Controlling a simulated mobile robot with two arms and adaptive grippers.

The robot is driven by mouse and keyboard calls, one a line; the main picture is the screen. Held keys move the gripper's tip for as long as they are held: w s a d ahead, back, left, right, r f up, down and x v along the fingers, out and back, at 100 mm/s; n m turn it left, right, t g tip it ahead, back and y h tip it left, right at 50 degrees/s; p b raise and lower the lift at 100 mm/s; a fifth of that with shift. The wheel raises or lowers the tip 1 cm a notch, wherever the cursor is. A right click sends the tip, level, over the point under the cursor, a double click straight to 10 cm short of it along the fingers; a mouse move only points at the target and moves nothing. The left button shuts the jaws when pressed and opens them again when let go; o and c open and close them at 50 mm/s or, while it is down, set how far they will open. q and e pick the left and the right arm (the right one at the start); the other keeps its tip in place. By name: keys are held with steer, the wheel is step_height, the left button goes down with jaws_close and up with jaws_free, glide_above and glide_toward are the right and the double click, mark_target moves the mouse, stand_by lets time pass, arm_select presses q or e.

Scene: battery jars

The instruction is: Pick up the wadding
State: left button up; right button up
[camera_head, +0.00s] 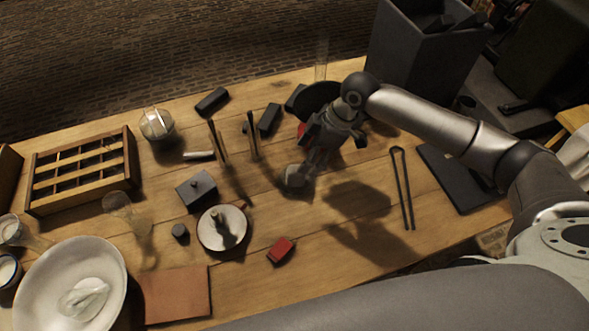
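A small pale grey-white lump (297,177) is near the middle of the table, and it may be the wadding. My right gripper (315,162) reaches down from the right, with its fingertips at the lump's upper right edge. I cannot tell whether the fingers touch it or close on it. A crumpled white piece (84,298), which could also be wadding, lies in a wide white bowl (42,268) at the front left. My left gripper is out of view.
Upright dark rods (253,135) stand left of the gripper, with black blocks (212,101) behind. A red block (281,250), a white dish (240,238), a grey lidded box (196,189) and a wooden compartment tray (84,170) lie leftward. Black tongs (402,188) lie right.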

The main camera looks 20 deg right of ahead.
mark_target(296, 173)
steer(key=x, duration=0.4)
steer(key=shift+s+a+f+p, duration=0.1)
steer(key=shift+a+f+p, duration=0.1)
steer(key=shift+p, duration=0.1)
steer(key=x, duration=0.1)
steer(key=p+x, duration=0.1)
steer(key=x, duration=0.2)
steer(key=shift+w+d+f, duration=0.15)
steer(key=shift+w+d, duration=0.05)
steer(key=shift+d, duration=0.1)
steer(key=shift+w+a+f, duration=0.1)
steer(key=shift+a+f, duration=0.1)
steer(key=shift+f, duration=0.45)
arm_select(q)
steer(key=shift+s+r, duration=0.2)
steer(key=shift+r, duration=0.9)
arm_select(e)
steer(key=c, duration=0.9)
steer(key=shift+r, duration=0.15)
